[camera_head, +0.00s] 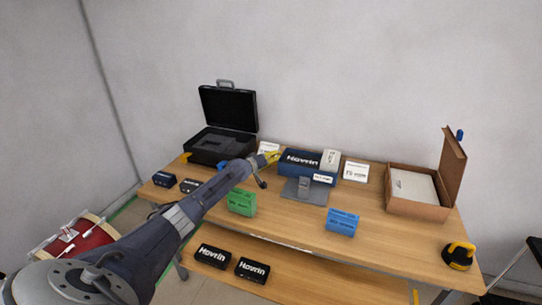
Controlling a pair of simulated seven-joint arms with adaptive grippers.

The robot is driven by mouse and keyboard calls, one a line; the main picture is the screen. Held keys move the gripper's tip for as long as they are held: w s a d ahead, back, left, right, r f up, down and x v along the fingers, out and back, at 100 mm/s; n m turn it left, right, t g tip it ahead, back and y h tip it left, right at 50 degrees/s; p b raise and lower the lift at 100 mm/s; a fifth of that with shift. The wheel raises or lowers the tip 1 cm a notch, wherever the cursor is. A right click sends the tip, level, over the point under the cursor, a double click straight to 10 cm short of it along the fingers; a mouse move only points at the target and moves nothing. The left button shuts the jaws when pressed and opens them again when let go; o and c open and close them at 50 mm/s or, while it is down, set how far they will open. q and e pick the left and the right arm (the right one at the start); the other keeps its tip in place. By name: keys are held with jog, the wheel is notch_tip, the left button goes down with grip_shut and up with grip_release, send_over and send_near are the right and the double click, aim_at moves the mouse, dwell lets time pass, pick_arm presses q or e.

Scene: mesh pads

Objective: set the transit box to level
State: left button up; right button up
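No readable label in view names the transit box, so I cannot tell which container it is. An open black hard case (215,143) with its lid upright stands at the back left of the table. An open brown carton (418,207) with a raised flap and a white item inside stands at the right. A dark blue Hovrin box (298,163) is at the back middle, behind a grey stand (303,190). My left gripper (270,166) is at the left end of the Hovrin box; its fingers are too small to read, and contact is unclear. My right gripper is not in view.
On the wooden table (285,215) are a green box (242,202), a blue box (342,221), a white box (355,171) and a yellow-black round object (458,256). Small dark boxes (165,179) sit at the left. The lower shelf holds two black Hovrin boxes (213,256).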

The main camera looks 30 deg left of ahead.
pick_arm(q)
jog(key=shift+r, duration=5)
jog(key=shift+s+d, duration=0.1)
jog(key=shift+c, duration=1)
jog(key=s+d+m, duration=0.1)
jog(key=s+m, duration=0.1)
jog(key=s+d, duration=0.1)
jog(key=shift+s+d+f+m+y, duration=0.2)
jog(key=shift+d+f+m+y, duration=0.1)
jog(key=shift+m, duration=0.1)
grip_shut()
jog(key=s+a+r+m+y, duration=0.1)
jog(key=s+r+m+y, duration=0.15)
jog(key=s, duration=0.45)
jog(key=shift+y, duration=0.45)
jog(key=x, duration=0.9)
jog(key=shift+w+r, duration=0.25)
jog(key=shift+w, duration=0.15)
notch_tip(320, 180, down, 2)
jog(key=shift+w+d, duration=0.1)
jog(key=shift+w, duration=0.05)
jog(key=shift+d+f, duration=0.1)
jog(key=shift+f, duration=1)
